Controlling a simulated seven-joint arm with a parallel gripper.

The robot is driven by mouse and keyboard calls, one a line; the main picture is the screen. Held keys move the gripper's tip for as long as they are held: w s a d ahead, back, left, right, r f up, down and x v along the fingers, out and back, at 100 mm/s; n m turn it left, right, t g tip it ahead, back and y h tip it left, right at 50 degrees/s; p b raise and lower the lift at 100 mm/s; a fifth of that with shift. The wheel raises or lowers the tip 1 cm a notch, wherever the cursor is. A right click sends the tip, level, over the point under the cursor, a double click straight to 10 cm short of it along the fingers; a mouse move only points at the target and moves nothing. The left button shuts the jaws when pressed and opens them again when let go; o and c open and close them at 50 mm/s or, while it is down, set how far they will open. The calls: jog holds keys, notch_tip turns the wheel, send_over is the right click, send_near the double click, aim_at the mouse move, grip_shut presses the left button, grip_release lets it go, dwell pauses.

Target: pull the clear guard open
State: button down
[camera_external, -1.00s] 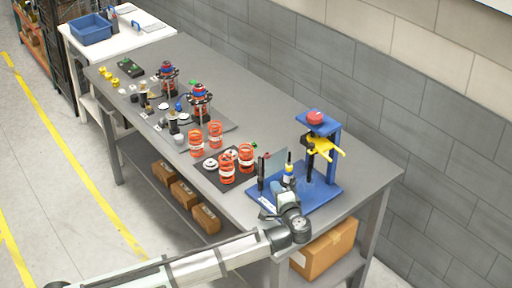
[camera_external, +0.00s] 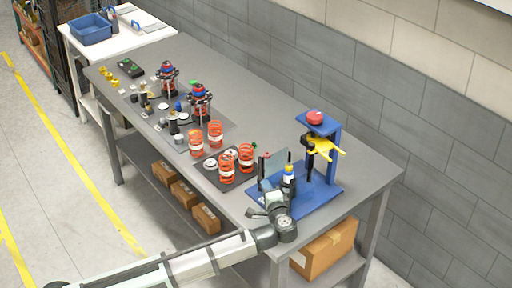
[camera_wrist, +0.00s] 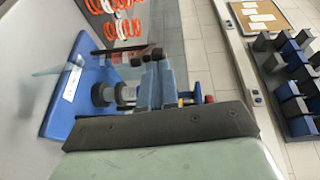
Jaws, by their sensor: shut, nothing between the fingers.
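The clear guard is a thin see-through panel (camera_external: 274,163) standing on the blue fixture base (camera_external: 325,192), near the front right of the bench. In the wrist view it shows as a faint panel (camera_wrist: 62,64) at the left, beside the blue base (camera_wrist: 92,55). My gripper (camera_wrist: 147,57) is shut with nothing between its dark fingertips. It is at the guard's near side; I cannot tell whether it touches the guard. In the external view my wrist is low at the bench's front edge, and the fingertips are hard to separate from dark fixture parts.
A blue press stand with a red knob (camera_external: 314,118) and yellow clamp (camera_external: 325,147) rises behind. Orange springs (camera_external: 227,168) stand to the left. A cardboard box (camera_external: 326,246) is below.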

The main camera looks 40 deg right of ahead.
jog(key=shift+w+a+h, duration=0.15)
jog(key=shift+a+h, duration=0.1)
jog(key=shift+h, duration=0.05)
jog(key=w+a+m+g+h, duration=0.2)
jog(key=w+a, duration=0.5)
jog(key=w, duration=0.3)
jog(key=shift+w+a+h, duration=0.15)
jog(key=shift+w+h, duration=0.05)
jog(key=shift+h, duration=0.2)
dwell(0.6)
jog(key=v, duration=1.3)
jog(key=shift+s+a, duration=0.25)
jog(key=shift+s, duration=0.1)
